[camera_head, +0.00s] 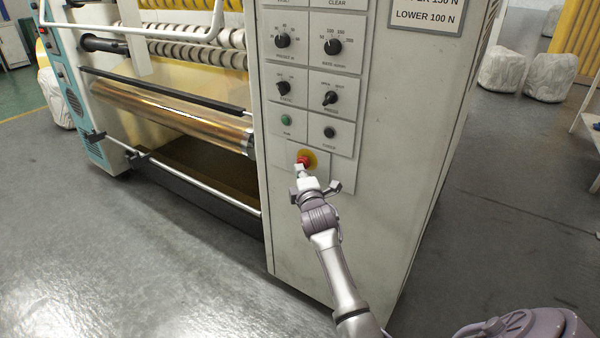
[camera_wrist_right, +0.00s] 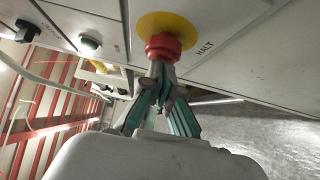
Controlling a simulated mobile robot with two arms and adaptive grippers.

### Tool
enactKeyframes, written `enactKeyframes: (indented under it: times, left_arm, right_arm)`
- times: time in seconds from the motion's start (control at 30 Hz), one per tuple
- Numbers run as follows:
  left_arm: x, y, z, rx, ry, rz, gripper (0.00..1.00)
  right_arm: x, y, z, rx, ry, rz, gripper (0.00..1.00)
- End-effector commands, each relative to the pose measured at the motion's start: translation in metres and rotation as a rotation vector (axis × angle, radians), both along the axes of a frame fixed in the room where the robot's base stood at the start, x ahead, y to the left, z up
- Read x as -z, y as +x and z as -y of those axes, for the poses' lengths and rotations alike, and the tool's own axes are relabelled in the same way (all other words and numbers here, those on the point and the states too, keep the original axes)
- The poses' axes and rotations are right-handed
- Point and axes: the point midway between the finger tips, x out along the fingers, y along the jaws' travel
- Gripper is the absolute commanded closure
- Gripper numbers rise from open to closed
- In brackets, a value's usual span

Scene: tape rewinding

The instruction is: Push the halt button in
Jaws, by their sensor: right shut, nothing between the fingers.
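The halt button is a red mushroom button (camera_head: 303,160) on a yellow disc, low on the front panel of the machine's cabinet. In the right wrist view the red button (camera_wrist_right: 163,46) sits on its yellow disc (camera_wrist_right: 168,26), next to the word HALT. My right gripper (camera_head: 303,172) is in front of the button and partly covers it in the head view. In the right wrist view its closed fingertips (camera_wrist_right: 160,72) are at the button's face, touching or nearly touching it. Nothing is held. How far the button is pressed cannot be told. My left gripper is not in view.
A green button (camera_head: 286,120), a dark button (camera_head: 329,132) and several black knobs sit above on the panel. A roll of shiny film (camera_head: 180,112) and a white rail (camera_head: 200,186) lie to the left. Open grey floor (camera_head: 110,250) is in front.

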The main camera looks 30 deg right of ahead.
Motion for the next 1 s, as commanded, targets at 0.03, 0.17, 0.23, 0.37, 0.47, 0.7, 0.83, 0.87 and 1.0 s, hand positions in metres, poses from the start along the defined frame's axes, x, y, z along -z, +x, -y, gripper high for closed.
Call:
enactKeyframes:
  times: [0.03,0.17,0.23,0.37,0.47,0.7,0.83,0.87,1.0]
  left_arm:
    - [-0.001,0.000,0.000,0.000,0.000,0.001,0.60]
    - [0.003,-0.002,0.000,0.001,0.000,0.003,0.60]
    - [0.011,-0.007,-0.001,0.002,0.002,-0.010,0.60]
    - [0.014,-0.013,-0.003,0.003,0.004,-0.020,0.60]
    - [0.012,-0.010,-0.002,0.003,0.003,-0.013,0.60]
    - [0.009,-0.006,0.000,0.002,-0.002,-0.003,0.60]
    - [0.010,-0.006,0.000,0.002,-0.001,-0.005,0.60]
    - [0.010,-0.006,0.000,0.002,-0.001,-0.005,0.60]
    - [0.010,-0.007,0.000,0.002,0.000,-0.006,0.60]
  right_arm:
    - [0.000,0.001,0.002,0.000,-0.002,-0.001,1.00]
    - [-0.001,0.006,0.014,0.001,-0.005,-0.003,1.00]
    - [-0.001,0.008,0.020,0.002,-0.004,-0.002,1.00]
    - [-0.002,0.007,0.022,0.005,-0.002,0.003,1.00]
    - [-0.004,0.007,0.023,0.007,-0.004,0.005,1.00]
    - [-0.004,-0.005,0.018,0.007,-0.007,0.005,1.00]
    - [-0.002,-0.028,0.006,0.003,-0.007,0.001,1.00]
    - [-0.002,-0.034,0.002,0.001,-0.007,0.001,1.00]
    - [-0.001,-0.062,-0.014,-0.004,-0.004,-0.001,1.00]
